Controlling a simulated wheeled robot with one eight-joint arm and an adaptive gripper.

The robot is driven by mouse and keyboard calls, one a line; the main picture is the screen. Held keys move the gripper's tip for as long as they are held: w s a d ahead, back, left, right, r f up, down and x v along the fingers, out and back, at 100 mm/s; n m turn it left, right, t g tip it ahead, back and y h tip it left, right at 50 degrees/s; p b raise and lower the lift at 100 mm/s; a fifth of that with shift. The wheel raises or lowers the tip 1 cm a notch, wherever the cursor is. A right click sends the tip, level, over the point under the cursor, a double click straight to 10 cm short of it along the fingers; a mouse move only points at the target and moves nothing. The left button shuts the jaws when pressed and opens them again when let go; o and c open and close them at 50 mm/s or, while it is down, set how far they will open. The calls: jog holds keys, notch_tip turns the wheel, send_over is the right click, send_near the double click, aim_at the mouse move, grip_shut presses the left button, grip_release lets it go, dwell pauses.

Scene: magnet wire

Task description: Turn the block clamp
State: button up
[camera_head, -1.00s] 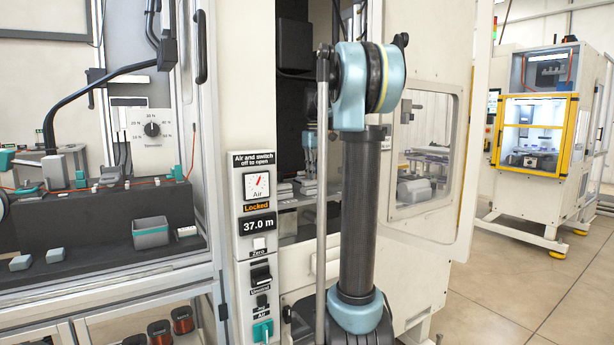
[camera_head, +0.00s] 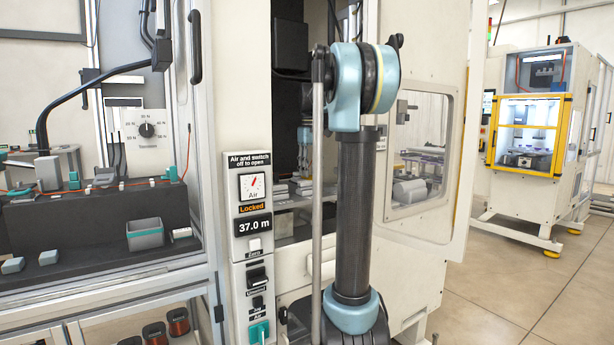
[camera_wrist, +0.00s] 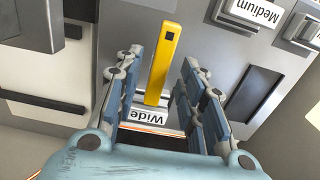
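In the wrist view, my gripper (camera_wrist: 160,66) is open, with its blue-grey fingers spread to the left and right. A yellow bar (camera_wrist: 164,52), with a dark square near its top end, shows in the gap between them; no finger visibly touches it. I cannot tell whether the bar lies at fingertip depth or beyond, nor whether it belongs to the block clamp. A white label reading "Wide" (camera_wrist: 145,115) sits at its lower end, partly hidden by the left finger. In the head view my arm hides part of the cabinet opening, and the bar does not show.
A block labelled "Medium" (camera_wrist: 250,12) is at the upper right of the wrist view. In the head view, a control panel (camera_head: 249,210) reads "Locked" and "37.0 m". A windowed door (camera_head: 418,222) stands right of my arm. A grey bin (camera_head: 145,237) sits on the left bench.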

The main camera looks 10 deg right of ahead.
notch_tip(320, 180, up, 10)
jog(key=shift+r, duration=0.2)
jog(key=shift+s, duration=0.1)
dwell(0.4)
